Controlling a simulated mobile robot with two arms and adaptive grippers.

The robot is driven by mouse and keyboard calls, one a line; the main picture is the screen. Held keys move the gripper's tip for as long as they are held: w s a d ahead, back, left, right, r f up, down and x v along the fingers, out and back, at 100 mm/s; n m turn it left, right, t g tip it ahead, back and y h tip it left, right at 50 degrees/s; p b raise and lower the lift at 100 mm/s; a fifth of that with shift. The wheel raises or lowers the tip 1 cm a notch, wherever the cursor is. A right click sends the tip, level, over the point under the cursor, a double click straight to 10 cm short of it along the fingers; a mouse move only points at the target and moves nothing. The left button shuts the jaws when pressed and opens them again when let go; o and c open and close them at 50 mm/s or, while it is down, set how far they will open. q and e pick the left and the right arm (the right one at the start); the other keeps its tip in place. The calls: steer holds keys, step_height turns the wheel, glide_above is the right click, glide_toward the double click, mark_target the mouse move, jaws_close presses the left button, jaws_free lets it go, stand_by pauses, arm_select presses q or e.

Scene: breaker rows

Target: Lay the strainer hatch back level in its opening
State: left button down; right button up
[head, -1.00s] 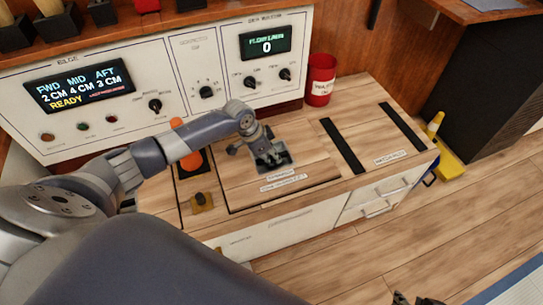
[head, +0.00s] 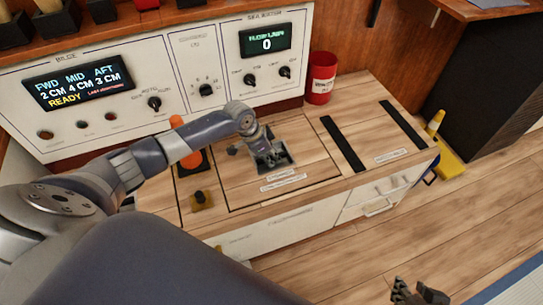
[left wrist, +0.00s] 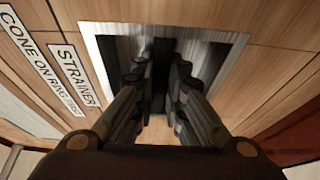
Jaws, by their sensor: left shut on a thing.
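The strainer hatch (head: 312,166) is a wooden panel in the counter top, with two white labels and a square metal-framed recess. In the head view it looks level with the surrounding wood, with a thin dark seam at its front and left edges. The hatch also shows in the left wrist view (left wrist: 275,75). My left gripper (head: 268,160) reaches down into the recess and is shut on the pull there. Its fingers (left wrist: 160,85) hide most of the pull. My right gripper (head: 418,297) is at the bottom edge, partly cut off and away from the counter.
Behind is a white panel with displays and knobs (head: 78,82). A red bucket (head: 321,80) stands at the back right. Two black strips (head: 343,144) lie right of the hatch. An orange-topped knob (head: 191,160) and a yellow-based knob (head: 201,199) are at its left.

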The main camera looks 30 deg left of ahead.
arm_select(q)
steer(key=shift+w, duration=0.15)
steer(key=c, duration=1.6)
jaws_free()
steer(key=shift+c, duration=0.2)
steer(key=shift+o, duration=0.4)
arm_select(e)
steer(key=shift+w+a+r, duration=0.1)
steer(key=shift+w+r, duration=0.1)
steer(key=shift+w, duration=0.2)
arm_select(q)
steer(key=shift+s+f, duration=0.2)
steer(key=shift+s, duration=0.05)
steer(key=v, duration=1.2)
steer(key=shift+w+r, duration=0.15)
arm_select(e)
steer(key=shift+s+f, duration=0.1)
